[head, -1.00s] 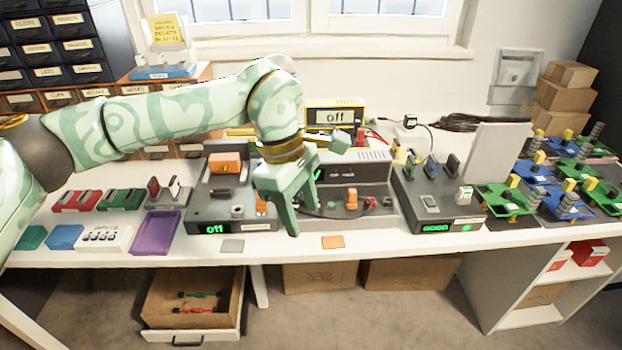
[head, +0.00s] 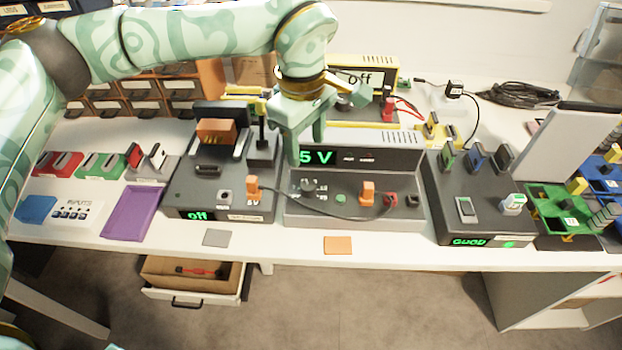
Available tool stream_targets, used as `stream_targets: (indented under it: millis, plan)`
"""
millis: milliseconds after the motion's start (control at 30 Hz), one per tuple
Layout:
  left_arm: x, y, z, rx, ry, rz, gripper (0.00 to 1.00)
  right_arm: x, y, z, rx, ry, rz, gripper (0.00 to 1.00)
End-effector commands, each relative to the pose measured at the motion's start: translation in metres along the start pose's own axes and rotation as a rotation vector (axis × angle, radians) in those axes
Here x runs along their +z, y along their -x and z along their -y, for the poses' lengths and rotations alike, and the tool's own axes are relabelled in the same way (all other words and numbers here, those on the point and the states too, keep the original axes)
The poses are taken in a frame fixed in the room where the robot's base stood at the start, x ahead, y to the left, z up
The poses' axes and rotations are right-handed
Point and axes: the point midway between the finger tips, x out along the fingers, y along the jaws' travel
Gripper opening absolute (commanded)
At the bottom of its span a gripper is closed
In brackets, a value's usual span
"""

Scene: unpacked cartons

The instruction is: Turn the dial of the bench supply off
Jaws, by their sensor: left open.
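The bench supply (head: 405,212) is a grey unit in the middle of the table with a lit green "5 V" on its upright panel (head: 385,158). Its round dark dial (head: 308,187) sits on the low front part, at the left. To the right of the dial are an orange plug (head: 367,193) and red and black sockets. My left gripper (head: 305,150) is open and empty, pointing down above and behind the dial, apart from it. It covers the left end of the panel. My right gripper is not in view.
A black cable runs across the supply's front from an orange plug (head: 253,188) on the left unit (head: 180,195), which reads "off". A yellow unit (head: 345,65) reading "off" stands behind. A tester (head: 445,222) reading "GOOD" stands right. The front table strip is mostly clear.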

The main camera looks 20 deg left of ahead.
Motion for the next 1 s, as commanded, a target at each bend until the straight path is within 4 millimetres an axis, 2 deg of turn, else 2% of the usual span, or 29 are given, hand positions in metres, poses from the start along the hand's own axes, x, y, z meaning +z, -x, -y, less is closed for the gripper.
stream_targets:
  millis: [33, 100, 300, 400, 600, 867, 967, 1000]
  plan:
    - [0.0, -0.022, 0.0, -0.01, 0.001, 0.004, 0.52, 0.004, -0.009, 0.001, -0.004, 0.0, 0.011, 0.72]
    - [0.0, -0.04, 0.0, -0.008, -0.001, 0.004, 0.52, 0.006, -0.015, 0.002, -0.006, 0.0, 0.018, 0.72]
    - [0.0, -0.085, 0.0, -0.006, 0.0, 0.003, 0.52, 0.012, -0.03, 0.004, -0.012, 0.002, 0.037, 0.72]
    - [0.0, -0.099, 0.0, -0.005, 0.0, 0.003, 0.52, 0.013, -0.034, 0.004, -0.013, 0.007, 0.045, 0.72]
    - [0.0, -0.111, 0.0, -0.001, 0.001, 0.002, 0.52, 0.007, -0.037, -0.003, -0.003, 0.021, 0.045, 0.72]
    - [0.0, -0.111, 0.0, 0.0, 0.001, 0.001, 0.52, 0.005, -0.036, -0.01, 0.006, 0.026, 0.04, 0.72]
    - [0.0, -0.111, 0.0, 0.0, 0.001, 0.001, 0.27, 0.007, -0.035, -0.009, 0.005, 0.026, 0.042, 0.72]
    - [0.0, -0.111, 0.0, 0.0, 0.001, 0.001, 0.15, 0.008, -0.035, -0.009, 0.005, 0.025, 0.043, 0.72]
